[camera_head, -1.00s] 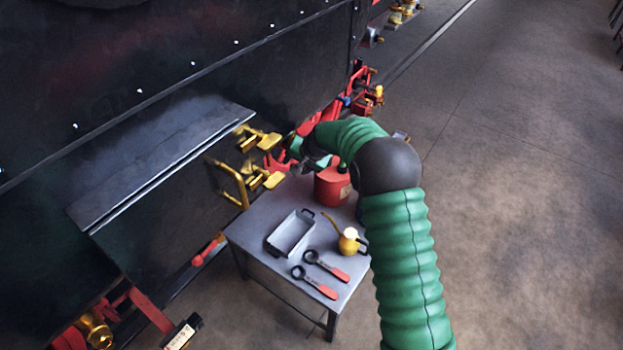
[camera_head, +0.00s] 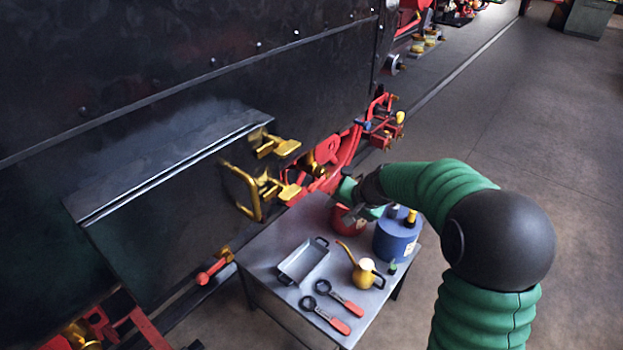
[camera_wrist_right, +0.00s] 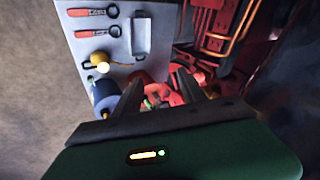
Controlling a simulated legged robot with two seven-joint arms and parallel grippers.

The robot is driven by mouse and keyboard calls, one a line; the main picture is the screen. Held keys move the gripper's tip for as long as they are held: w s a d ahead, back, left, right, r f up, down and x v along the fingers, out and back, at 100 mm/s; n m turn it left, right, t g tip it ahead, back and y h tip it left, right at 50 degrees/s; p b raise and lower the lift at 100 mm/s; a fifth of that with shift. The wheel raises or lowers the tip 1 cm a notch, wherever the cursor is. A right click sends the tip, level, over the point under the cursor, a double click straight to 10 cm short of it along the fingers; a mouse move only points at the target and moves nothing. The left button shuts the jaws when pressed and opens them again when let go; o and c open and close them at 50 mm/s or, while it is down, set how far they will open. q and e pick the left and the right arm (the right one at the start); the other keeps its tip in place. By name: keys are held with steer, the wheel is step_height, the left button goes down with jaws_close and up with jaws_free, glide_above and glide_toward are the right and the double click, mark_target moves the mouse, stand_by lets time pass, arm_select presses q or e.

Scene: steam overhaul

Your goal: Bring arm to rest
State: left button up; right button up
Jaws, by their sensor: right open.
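My right arm, in a green ribbed sleeve with a dark elbow, comes in from the lower right of the head view. My right gripper (camera_head: 358,204) is above the far part of the grey table (camera_head: 262,258), over a red can (camera_head: 343,222) that it partly hides. In the right wrist view the two dark fingers (camera_wrist_right: 170,100) stand apart, with red and green parts showing between and beyond them. I see nothing held between them. My left gripper is not in view.
On the table are a grey tray (camera_head: 280,275), a yellow oil can (camera_head: 366,275), two red-handled wrenches (camera_head: 340,300) and a blue canister (camera_head: 392,240). The dark locomotive side (camera_head: 180,80) with yellow brackets (camera_head: 245,190) stands left. Open floor (camera_head: 560,130) lies right.

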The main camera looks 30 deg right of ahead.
steer(key=s+a+f+n+g, duration=0.2)
steer(key=s+a+f+n, duration=0.2)
steer(key=s+a, duration=0.4)
steer(key=s+a+f+n+g, duration=0.2)
steer(key=s+a+f+n, duration=0.3)
steer(key=s+a, duration=0.4)
steer(key=s+n, duration=0.1)
steer(key=s, duration=0.2)
steer(key=shift+n, duration=0.3)
steer(key=shift+a+r, duration=0.1)
steer(key=shift+a, duration=0.2)
steer(key=shift+d, duration=0.25)
